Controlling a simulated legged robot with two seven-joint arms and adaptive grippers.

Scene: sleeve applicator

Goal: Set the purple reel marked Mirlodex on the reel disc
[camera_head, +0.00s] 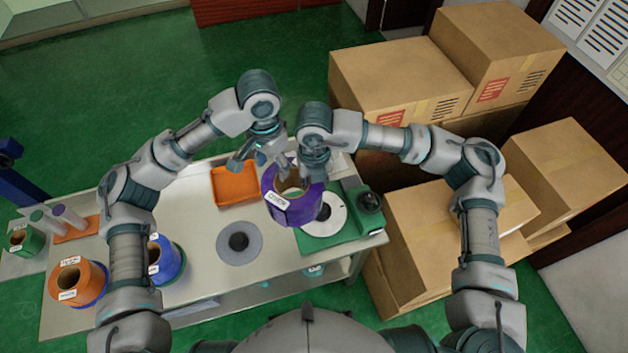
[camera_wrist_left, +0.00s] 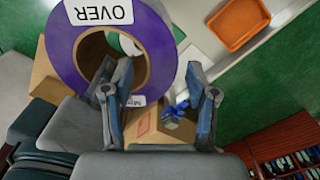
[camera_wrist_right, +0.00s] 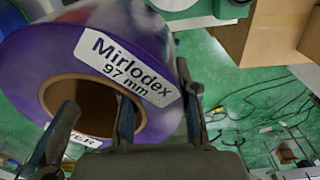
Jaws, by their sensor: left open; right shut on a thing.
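The purple reel (camera_head: 270,186) has white labels and a brown hollow core. In the right wrist view the purple reel (camera_wrist_right: 50,55) shows a label reading Mirlodex 97 mm. My right gripper (camera_head: 304,180) is shut on the reel's wall and holds it tilted, partly over the white disc (camera_head: 335,213) on a green machine. The reel hides part of that disc; I cannot tell any gap below. My left gripper (camera_head: 260,158) is open beside the reel. In the left wrist view its left finger overlaps the purple reel (camera_wrist_left: 65,65); contact is unclear.
A grey disc (camera_head: 222,250) lies flat on the table (camera_head: 205,215), left of the machine. An orange tray (camera_head: 235,185) is behind it. Orange (camera_head: 68,283), blue (camera_head: 165,265) and green (camera_head: 28,238) reels stand left. Cardboard boxes (camera_head: 410,80) crowd the right.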

